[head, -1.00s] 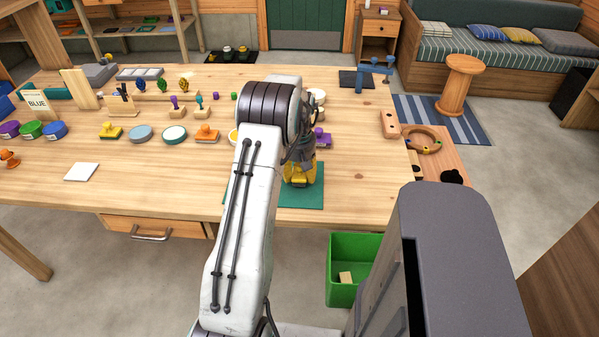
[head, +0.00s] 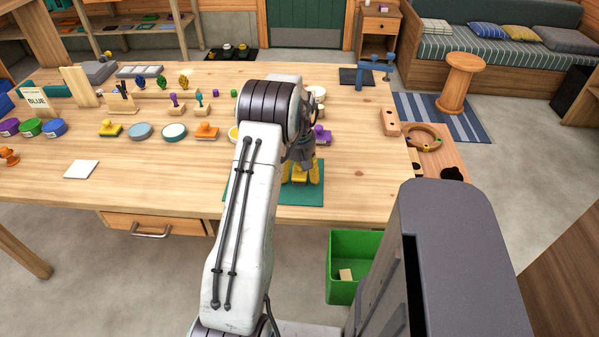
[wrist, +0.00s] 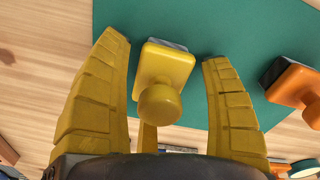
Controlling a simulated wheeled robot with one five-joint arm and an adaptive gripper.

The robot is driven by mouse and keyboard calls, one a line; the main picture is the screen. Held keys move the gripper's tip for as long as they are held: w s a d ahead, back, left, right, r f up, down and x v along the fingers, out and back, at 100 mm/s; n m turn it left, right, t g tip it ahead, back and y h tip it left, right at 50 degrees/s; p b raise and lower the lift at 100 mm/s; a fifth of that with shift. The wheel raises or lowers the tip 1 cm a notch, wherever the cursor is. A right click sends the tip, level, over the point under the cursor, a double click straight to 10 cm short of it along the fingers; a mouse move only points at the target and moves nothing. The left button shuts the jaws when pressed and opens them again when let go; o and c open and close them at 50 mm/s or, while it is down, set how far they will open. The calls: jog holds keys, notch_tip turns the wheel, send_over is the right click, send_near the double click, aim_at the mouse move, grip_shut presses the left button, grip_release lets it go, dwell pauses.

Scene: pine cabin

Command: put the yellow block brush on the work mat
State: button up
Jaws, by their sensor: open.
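The yellow block brush (wrist: 165,75), with a round knob on top, stands on the green work mat (wrist: 230,28) in the wrist view. My gripper (wrist: 168,50) is open, with one yellow finger on each side of the brush and visible gaps between. In the head view my gripper (head: 301,172) is low over the work mat (head: 302,196) near the table's front edge. My arm hides the mat's left part there, and the fingers mostly hide the brush.
An orange block with a knob (wrist: 295,83) is at the mat's edge in the wrist view. A purple-topped piece (head: 322,136) stands behind my gripper. Several stamps and discs lie left of my arm. A green bin (head: 342,290) is below the table's front edge.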

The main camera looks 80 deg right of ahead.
jog(key=shift+r, duration=0.1)
jog(key=r, duration=1.2)
jog(key=shift+a, duration=0.2)
jog(key=shift+w+r, duration=0.15)
jog(key=w+a+r+n+t, duration=0.15)
jog(key=w+a+r, duration=0.25)
jog(key=w+a, duration=0.75)
jog(key=w+a+r+n+g, duration=0.1)
jog(key=w+a+r+n, duration=0.3)
jog(key=w+a, duration=0.75)
jog(key=w+a+r+n+t, duration=0.1)
jog(key=w+a, duration=0.1)
jog(key=a, duration=0.4)
jog(key=w+a+r+n+t, duration=0.1)
jog(key=w+a, duration=0.2)
jog(key=a, duration=0.4)
jog(key=s+a+f+n, duration=0.1)
jog(key=s+a+f, duration=0.1)
jog(key=s+a, duration=0.2)
jog(key=s+a+f+n, duration=0.2)
jog(key=s+a, duration=0.2)
jog(key=a, duration=0.7)
jog(key=shift+t, duration=0.45)
